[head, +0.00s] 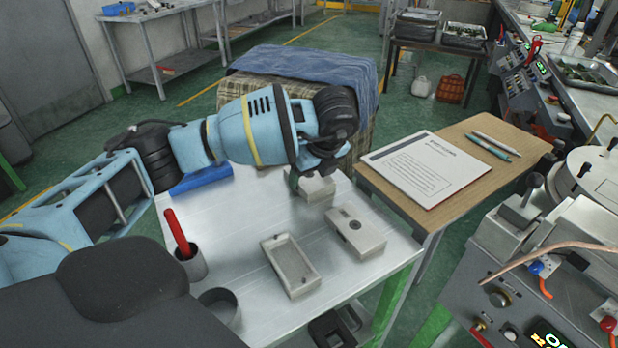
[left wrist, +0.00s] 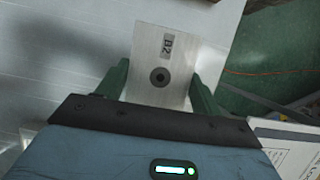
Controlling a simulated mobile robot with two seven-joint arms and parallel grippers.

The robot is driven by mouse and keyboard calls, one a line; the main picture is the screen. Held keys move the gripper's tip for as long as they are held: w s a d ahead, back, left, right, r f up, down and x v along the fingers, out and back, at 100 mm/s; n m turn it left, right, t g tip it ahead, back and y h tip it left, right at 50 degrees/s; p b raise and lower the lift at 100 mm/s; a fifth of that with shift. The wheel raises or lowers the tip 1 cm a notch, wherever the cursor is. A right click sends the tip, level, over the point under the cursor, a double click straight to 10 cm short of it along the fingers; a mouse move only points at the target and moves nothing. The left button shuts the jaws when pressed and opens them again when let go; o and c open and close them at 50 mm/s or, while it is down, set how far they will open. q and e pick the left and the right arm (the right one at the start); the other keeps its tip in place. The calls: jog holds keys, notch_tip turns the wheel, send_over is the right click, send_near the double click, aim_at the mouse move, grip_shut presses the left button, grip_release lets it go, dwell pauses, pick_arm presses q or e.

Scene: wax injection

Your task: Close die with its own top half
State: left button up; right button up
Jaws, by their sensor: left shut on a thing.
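My left gripper (head: 303,184) reaches across the table and is shut on a grey metal die half (head: 319,189) at the table's far edge. In the left wrist view this half (left wrist: 165,50) sits between the two green fingers (left wrist: 160,90). It bears a "B2" mark and a dark round hole. I cannot tell whether it is clear of the table. An open die half (head: 290,266) with a shallow rectangular cavity lies on the table nearer to me. My right gripper is not in view.
A red-handled tool (head: 177,232) stands in a grey cup, with another round container (head: 218,304) nearby. A blue item (head: 201,180) lies at the table's far left. A wooden side table (head: 470,152) holds a clipboard and pens. A machine (head: 530,270) stands at right.

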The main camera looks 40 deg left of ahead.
aim_at(311, 176)
pick_arm(q)
jog(key=shift+r, duration=0.15)
